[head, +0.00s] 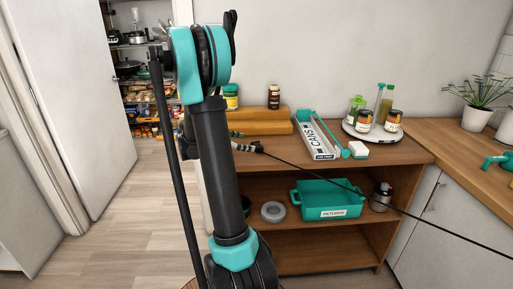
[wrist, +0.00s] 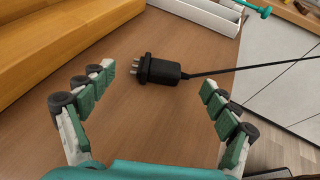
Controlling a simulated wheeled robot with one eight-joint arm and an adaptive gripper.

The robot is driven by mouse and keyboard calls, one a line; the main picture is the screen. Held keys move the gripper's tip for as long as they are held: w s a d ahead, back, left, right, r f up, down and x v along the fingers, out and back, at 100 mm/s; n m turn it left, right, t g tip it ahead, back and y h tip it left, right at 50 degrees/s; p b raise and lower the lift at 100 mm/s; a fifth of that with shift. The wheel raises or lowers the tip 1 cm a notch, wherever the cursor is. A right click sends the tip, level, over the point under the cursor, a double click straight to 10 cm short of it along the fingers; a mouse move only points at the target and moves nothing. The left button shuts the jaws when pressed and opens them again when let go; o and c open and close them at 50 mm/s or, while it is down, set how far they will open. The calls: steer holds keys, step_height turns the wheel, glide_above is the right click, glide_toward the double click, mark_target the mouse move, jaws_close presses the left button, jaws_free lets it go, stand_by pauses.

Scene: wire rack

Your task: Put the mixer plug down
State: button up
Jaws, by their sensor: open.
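The black mixer plug (wrist: 165,71) lies on the wooden top, its prongs pointing left in the wrist view. Its dark cable (wrist: 245,69) runs off to the right. In the head view the plug (head: 259,147) is small and partly hidden at my gripper (head: 249,144), and the cable crosses in front of the shelf to the lower right. In the wrist view my gripper (wrist: 154,88) is open, its fingers wide apart on either side. The plug sits between and just beyond the fingertips, apparently touching neither.
A stepped wooden block (head: 262,122) stands behind, bearing jars. A white CANS tray (head: 317,143) and a round turntable (head: 372,134) with jars are to the right. A teal RETURNS bin (head: 328,198) is on the shelf below. Bare wood (wrist: 130,120) surrounds the plug.

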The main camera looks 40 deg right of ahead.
mark_target(257, 143)
steer(key=shift+x, duration=3.1)
steer(key=shift+w, duration=0.2)
steer(key=c, duration=1.4)
steer(key=shift+o, duration=0.2)
